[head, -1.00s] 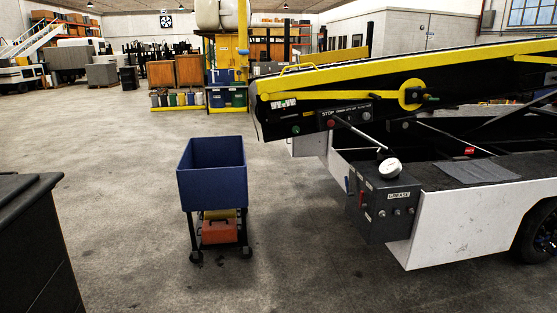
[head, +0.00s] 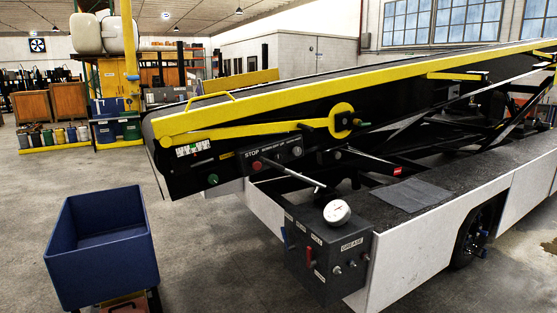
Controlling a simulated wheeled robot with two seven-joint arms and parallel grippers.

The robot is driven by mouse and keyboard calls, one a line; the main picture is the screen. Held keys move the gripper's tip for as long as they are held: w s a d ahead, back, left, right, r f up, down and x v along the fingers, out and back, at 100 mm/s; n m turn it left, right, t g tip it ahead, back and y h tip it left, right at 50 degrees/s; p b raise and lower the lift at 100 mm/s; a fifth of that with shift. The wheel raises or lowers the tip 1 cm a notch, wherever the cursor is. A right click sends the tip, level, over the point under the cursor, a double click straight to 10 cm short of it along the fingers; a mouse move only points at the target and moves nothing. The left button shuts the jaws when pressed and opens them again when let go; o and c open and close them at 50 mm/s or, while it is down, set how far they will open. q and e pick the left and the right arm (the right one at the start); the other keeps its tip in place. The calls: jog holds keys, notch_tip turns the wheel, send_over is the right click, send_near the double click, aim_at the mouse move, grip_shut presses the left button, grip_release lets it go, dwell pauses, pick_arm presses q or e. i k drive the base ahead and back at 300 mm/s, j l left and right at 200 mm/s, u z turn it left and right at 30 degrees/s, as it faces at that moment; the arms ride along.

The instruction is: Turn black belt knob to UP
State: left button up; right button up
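The belt loader's black control panel (head: 272,157) is on the near side of the conveyor, below the yellow rail. It has a red STOP button (head: 257,165) at its left and small white lettering in the middle. A small dark knob (head: 297,152) sits at the panel's right end; its pointing direction is too small to tell. Neither of my grippers is in view.
A blue cart (head: 100,250) stands at the lower left. Floor is clear between cart and loader.

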aim_at(277, 158)
jog(key=i, duration=1.1)
